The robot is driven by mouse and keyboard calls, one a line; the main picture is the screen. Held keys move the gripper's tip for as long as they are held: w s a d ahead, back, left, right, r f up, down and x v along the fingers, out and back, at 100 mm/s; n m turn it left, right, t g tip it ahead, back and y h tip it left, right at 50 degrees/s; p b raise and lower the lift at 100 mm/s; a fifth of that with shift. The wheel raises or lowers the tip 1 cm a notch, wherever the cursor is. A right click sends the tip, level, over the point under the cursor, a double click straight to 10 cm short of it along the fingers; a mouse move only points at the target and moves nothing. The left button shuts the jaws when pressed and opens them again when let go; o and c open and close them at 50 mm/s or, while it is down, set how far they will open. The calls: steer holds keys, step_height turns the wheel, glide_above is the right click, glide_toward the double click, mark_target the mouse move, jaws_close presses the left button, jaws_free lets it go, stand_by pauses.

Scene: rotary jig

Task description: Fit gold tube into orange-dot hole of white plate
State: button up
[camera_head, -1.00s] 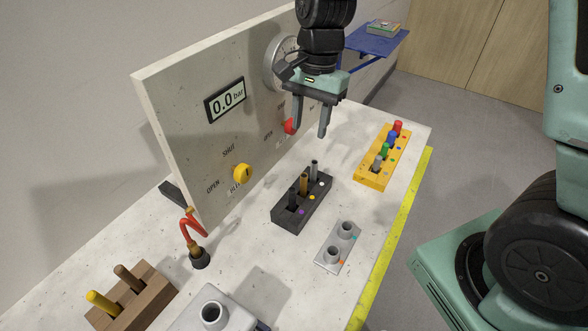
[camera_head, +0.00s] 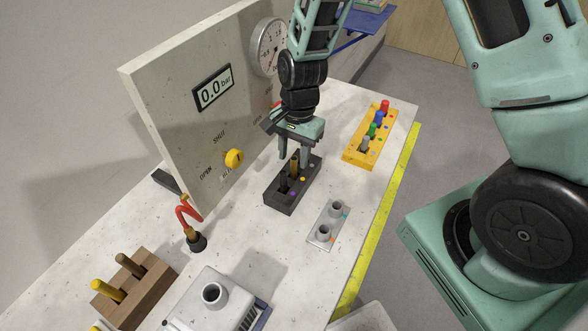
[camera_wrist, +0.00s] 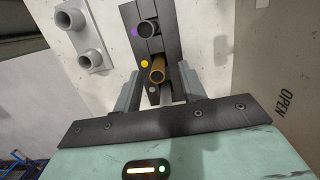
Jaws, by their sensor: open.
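The gold tube (camera_head: 294,166) stands upright in a black block (camera_head: 279,200), beside a yellow dot. It also shows in the wrist view (camera_wrist: 157,72), between my finger ends. My gripper (camera_head: 294,156) is open, pointing down over the block, with one finger on either side of the gold tube. Whether the fingers touch it I cannot tell. The white plate (camera_head: 319,240) lies to the right of the block and carries two raised grey round holes. The near hole (camera_head: 324,232) is by the orange dot, the far one by a teal dot. The plate shows in the wrist view (camera_wrist: 96,61).
A black tube (camera_head: 283,187) stands in the same block. A yellow rack (camera_head: 353,157) with coloured pegs is at the far right. An upright panel (camera_head: 170,100) with a yellow knob (camera_head: 233,159) rises at the left. A wooden block (camera_head: 150,294) and grey housing (camera_head: 190,308) are in front.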

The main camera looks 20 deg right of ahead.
mark_target(292, 179)
steer(key=shift+s+a+f+p, duration=0.1)
steer(key=shift+s+f+p, duration=0.2)
steer(key=shift+f, duration=0.75)
steer(key=shift+s+a+f+p, duration=0.1)
steer(key=shift+f+p, duration=0.25)
steer(key=shift+f, duration=0.7)
steer(key=shift+w, duration=0.1)
jaws_close()
steer(key=shift+r, duration=0.1)
